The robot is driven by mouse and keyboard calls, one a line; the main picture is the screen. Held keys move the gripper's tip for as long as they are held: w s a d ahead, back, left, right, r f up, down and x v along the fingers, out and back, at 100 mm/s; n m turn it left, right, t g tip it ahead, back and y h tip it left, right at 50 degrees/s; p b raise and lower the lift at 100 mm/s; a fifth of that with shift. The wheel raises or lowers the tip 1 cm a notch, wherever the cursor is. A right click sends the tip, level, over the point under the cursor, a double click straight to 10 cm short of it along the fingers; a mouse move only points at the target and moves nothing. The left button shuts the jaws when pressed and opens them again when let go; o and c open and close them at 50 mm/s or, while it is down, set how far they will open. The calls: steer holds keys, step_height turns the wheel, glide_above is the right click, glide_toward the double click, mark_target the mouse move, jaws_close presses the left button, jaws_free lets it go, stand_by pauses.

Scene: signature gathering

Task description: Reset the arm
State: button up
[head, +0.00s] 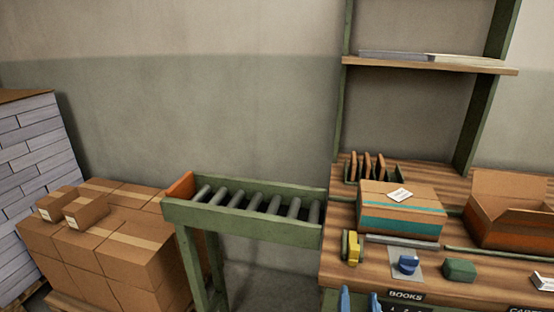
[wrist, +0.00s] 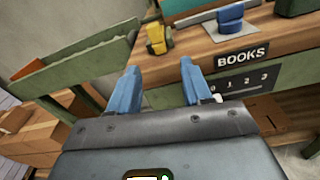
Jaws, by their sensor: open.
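My gripper (wrist: 160,92) is open, its two blue fingers apart with nothing between them in the wrist view. It is in front of the wooden workbench (wrist: 205,47), beside the BOOKS label (wrist: 242,58). In the head view only the blue fingertips of my gripper (head: 359,300) show at the bottom edge, in front of the bench. The rest of my arm is out of the head view.
A closed box (head: 400,222) with a teal stripe and white paper on top stands on the bench, next to an open carton (head: 500,222). A green roller conveyor (head: 245,232) adjoins the bench. Stacked cartons (head: 110,250) fill the left. Blue (head: 408,264), yellow (head: 353,248) and green (head: 459,270) items lie near the front.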

steer(key=s+f+m+g+y, duration=0.1)
steer(key=s+f+m+y, duration=0.15)
steer(key=s+m, duration=0.65)
steer(key=s+f+m+g+y, duration=0.2)
steer(key=s+f+m, duration=0.15)
steer(key=s, duration=0.85)
steer(key=s+d+r+m+t, duration=0.1)
steer(key=s+d+r+m, duration=0.2)
steer(key=s+r+m, duration=1)
steer(key=s+m, duration=0.3)
steer(key=m, duration=0.2)
steer(key=shift+s+d+r, duration=0.15)
steer(key=shift+r, duration=0.15)
